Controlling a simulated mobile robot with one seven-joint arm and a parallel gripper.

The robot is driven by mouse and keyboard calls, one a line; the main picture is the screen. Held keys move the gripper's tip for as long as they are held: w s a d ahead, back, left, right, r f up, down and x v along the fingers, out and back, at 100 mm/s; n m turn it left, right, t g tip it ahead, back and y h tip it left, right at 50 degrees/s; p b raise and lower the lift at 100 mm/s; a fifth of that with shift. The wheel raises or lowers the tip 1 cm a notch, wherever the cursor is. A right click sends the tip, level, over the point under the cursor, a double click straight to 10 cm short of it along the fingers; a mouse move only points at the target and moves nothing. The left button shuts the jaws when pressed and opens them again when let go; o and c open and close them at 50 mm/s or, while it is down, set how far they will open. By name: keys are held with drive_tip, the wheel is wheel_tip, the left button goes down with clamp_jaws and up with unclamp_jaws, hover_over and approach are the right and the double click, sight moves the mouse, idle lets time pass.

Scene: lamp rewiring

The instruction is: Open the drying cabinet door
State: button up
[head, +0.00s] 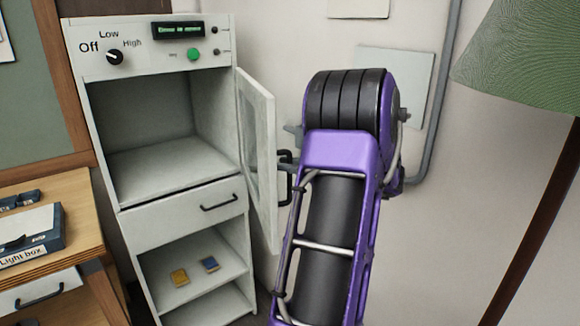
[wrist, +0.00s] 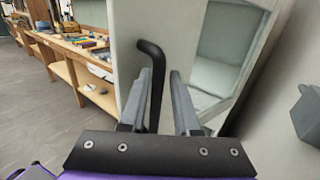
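The drying cabinet (head: 102,75) stands at left centre in the head view. Its white door (head: 262,150), with a window, is swung wide open to the right, showing the empty upper chamber (head: 160,165). The black door handle (head: 284,165) is on the door's outer face, partly behind my purple arm. In the wrist view, the handle (wrist: 151,58) passes between the two grey fingers of my gripper (wrist: 161,78), close to the left finger. The fingers are apart, with a gap on the right of the handle.
A drawer (head: 180,215) and an open shelf with two small items (head: 195,270) are below the chamber. A wooden bench with a light box (head: 30,240) is at left. A green lampshade (head: 525,60) stands at right. A wall pipe (head: 440,100) runs behind my arm.

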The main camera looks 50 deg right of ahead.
drive_tip(key=shift+o, duration=0.8)
drive_tip(key=shift+s, duration=0.1)
drive_tip(key=shift+f, duration=0.1)
drive_tip(key=v, duration=1.2)
drive_tip(key=shift+a, duration=0.1)
